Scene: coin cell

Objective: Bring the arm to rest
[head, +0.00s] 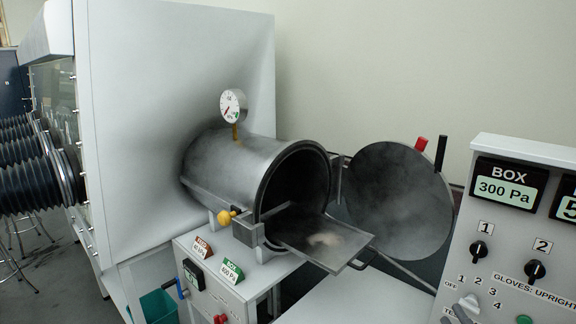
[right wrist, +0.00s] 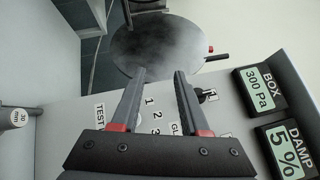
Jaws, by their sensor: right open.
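My right gripper (right wrist: 160,74) shows in the right wrist view, its two dark fingers apart with a gap between them and nothing held. It is in front of the white control panel (right wrist: 225,112), and its fingers cover part of the panel's labels and knobs. My left gripper is not in view.
A metal chamber (head: 235,165) has its round door (head: 398,200) swung open and a tray (head: 335,248) slid out. A gauge (head: 233,105) stands on top. The control panel (head: 500,235) is at right; black gloves (head: 30,165) stick out at left.

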